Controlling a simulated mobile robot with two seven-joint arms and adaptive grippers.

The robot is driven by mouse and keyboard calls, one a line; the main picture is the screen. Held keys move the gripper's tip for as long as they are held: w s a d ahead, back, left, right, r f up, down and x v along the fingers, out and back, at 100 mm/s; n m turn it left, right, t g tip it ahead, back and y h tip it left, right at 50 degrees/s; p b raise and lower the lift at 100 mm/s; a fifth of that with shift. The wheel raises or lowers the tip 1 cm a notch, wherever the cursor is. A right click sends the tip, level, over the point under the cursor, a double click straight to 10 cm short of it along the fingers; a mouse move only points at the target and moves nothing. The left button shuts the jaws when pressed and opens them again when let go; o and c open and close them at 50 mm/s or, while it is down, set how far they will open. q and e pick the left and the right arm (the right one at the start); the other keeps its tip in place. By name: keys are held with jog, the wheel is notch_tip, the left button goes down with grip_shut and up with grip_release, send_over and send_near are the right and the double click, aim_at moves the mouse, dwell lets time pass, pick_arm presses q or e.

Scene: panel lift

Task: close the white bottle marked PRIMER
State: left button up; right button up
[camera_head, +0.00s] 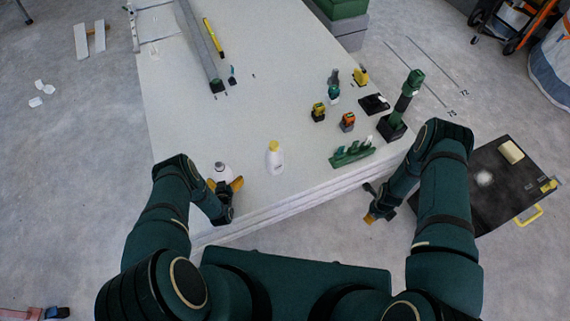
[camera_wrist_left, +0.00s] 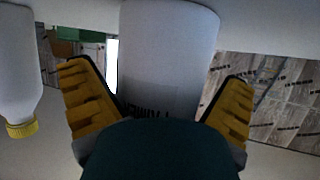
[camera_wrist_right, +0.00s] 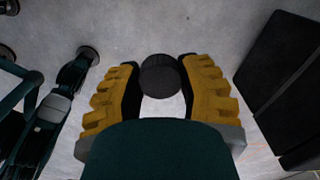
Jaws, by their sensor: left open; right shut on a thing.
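The white bottle (camera_head: 220,171) stands upright near the front left edge of the pale worktop, and its top looks dark and uncapped. My left gripper (camera_head: 226,184) is open, with its yellow fingers on either side of the bottle. In the left wrist view the bottle body (camera_wrist_left: 165,60) is between the fingers (camera_wrist_left: 160,100), with its partly hidden PRIMER label upside down. My right gripper (camera_head: 373,205) is off the worktop's front right edge. In the right wrist view it (camera_wrist_right: 160,85) is shut on a round black cap (camera_wrist_right: 160,75).
A second white bottle with a yellow cap (camera_head: 275,158) stands to the right; it shows in the left wrist view (camera_wrist_left: 18,75). A green rack (camera_head: 352,154), a dark green tool on a stand (camera_head: 400,105) and small tools occupy the right side. The worktop's middle is clear.

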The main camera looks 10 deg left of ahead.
aim_at(220, 171)
pick_arm(q)
jog(key=shift+s, duration=0.15)
pick_arm(e)
jog(key=shift+s, duration=0.2)
pick_arm(q)
jog(key=c, duration=1.2)
jog(key=shift+r, duration=0.1)
jog(key=shift+c, duration=0.2)
